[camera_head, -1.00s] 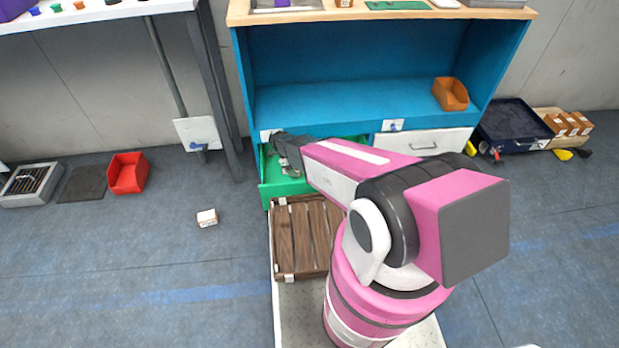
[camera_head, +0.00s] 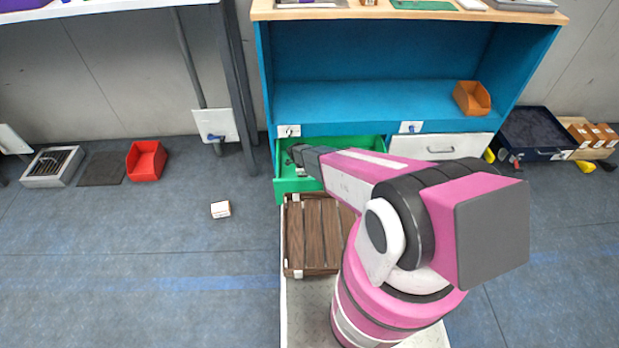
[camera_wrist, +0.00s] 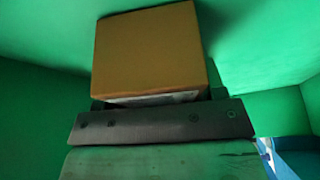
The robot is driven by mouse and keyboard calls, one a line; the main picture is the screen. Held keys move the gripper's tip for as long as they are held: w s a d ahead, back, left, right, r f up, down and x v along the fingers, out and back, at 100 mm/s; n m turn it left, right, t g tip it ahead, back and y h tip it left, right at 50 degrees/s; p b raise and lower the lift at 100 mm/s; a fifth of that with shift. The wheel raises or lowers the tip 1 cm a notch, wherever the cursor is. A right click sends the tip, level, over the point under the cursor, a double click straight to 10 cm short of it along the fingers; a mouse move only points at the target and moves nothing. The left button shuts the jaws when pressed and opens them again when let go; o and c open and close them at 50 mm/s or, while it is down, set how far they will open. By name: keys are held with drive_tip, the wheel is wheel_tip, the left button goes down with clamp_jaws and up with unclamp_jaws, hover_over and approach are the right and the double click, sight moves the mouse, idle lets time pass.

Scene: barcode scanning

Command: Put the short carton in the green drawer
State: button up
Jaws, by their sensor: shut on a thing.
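The green drawer (camera_head: 294,184) is open at the lower left of the blue cabinet, and its green walls fill the wrist view. My gripper (camera_head: 299,157) reaches into the drawer opening. In the wrist view a brown carton (camera_wrist: 152,50) sits against a dark gripper finger (camera_wrist: 165,122), and my gripper is shut on it. The carton is inside the drawer space, but I cannot tell whether it touches the drawer floor. In the head view the gripper and arm hide the carton.
The blue cabinet (camera_head: 370,100) stands over the drawer, with a closed white drawer (camera_head: 450,147) beside it. A brown slatted crate (camera_head: 318,235) is just in front. A small white-and-brown box (camera_head: 221,209) and a red bin (camera_head: 146,160) are on the floor at left.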

drive_tip(key=shift+f, duration=0.1)
drive_tip(key=o, duration=1.2)
drive_tip(key=v, duration=1.2)
drive_tip(key=shift+s+d, duration=0.1)
drive_tip(key=shift+r, duration=0.25)
drive_tip(key=s+d+r+n+y, duration=0.1)
drive_tip(key=s+d+r+n, duration=0.5)
drive_tip(key=r, duration=0.4)
drive_tip(key=s+d+r+n+t+y, duration=0.1)
drive_tip(key=s+d+r+n, duration=0.5)
drive_tip(key=r+n, duration=0.3)
drive_tip(key=s+d+r+n+y, duration=0.2)
drive_tip(key=s+d+r+n, duration=0.3)
drive_tip(key=r, duration=0.8)
drive_tip(key=shift+s+d+r+n+t, duration=0.1)
drive_tip(key=shift+s+d+n+t, duration=0.1)
drive_tip(key=shift+s+n, duration=0.3)
drive_tip(key=shift+s+d+r+n+t, duration=0.1)
drive_tip(key=shift+s+d+n+t, duration=0.1)
drive_tip(key=shift+n, duration=0.5)
